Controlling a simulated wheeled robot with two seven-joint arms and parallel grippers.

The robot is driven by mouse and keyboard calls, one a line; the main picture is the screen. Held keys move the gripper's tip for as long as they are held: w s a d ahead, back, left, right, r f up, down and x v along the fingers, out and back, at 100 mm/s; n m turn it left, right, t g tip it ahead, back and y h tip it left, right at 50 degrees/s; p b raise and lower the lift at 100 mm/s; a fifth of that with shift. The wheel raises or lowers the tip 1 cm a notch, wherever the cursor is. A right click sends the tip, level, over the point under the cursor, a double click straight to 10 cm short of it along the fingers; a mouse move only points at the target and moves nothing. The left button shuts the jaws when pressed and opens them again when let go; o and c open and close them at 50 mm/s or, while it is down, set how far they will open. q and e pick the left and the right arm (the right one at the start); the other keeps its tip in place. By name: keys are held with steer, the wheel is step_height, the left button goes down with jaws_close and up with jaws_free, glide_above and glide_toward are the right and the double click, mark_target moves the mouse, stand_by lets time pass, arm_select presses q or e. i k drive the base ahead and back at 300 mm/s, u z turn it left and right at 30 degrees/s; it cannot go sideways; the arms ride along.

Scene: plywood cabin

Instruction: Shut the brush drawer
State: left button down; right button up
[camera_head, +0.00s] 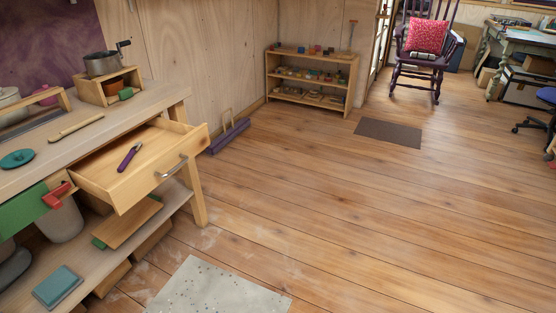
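The wooden drawer (175,180) stands pulled open from the workbench (95,135) at the left. Its front has a grey metal bar handle (171,167). A purple-handled tool (129,157) lies inside on the drawer's bottom; I cannot tell whether it is a brush. A green drawer front (22,216) with a red handle (55,195) is at the bench's left; it is the other drawer-like part there. Neither of my grippers shows in the head view.
A speckled grey mat (218,290) lies on the floor before the bench. A purple long-handled item (229,135) rests by the wall. A low shelf (311,78), a dark mat (388,133) and a rocking chair (423,55) are farther back. The wooden floor between is clear.

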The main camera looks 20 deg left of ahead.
mark_target(168, 145)
steer(key=z, duration=0.45)
steer(key=i, duration=0.85)
steer(key=u, duration=0.7)
steer(key=i, duration=1.1)
steer(key=u, duration=1.45)
steer(key=i, duration=0.25)
steer(key=u, duration=0.2)
